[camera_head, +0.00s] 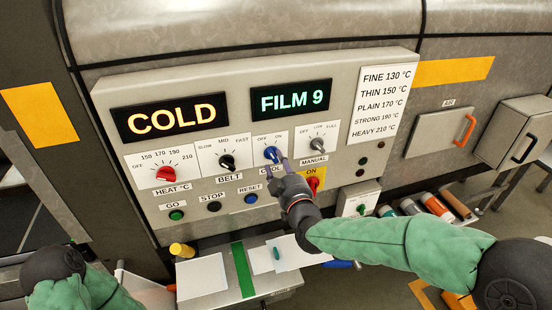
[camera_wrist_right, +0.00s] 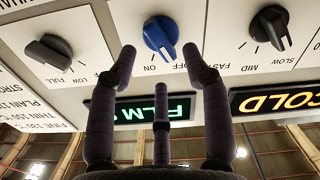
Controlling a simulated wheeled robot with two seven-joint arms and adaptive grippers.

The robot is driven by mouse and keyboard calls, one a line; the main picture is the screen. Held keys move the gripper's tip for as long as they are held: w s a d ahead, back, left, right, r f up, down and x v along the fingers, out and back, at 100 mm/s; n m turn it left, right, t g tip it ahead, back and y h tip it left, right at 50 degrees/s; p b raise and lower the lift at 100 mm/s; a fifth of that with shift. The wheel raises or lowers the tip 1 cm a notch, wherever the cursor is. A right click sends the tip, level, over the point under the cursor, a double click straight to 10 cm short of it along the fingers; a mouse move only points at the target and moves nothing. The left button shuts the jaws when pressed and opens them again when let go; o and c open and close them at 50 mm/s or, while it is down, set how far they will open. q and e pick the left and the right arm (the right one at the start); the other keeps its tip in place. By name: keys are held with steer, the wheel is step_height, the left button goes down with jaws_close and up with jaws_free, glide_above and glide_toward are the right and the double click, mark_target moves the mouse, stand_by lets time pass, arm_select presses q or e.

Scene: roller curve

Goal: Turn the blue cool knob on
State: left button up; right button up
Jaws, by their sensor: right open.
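The blue cool knob (camera_head: 271,154) sits on the grey control panel (camera_head: 345,75), under the labels OFF and ON. In the right wrist view, where the panel is upside down, the blue knob (camera_wrist_right: 160,36) has its ridge leaning toward the OFF side. My right gripper (camera_head: 277,165) is open in front of this knob. The gripper partly covers the COOL label. My left arm shows at the lower left, its gripper out of view.
A red heat knob (camera_head: 166,174) and a black belt knob (camera_head: 227,161) are to the left. A manual knob (camera_head: 317,145) is close on the right. A red switch on yellow (camera_head: 314,183) is just below right. A shelf with papers (camera_head: 202,276) juts out below.

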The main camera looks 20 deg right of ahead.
mark_target(275, 156)
steer(key=shift+w, duration=1.7)
jaws_close()
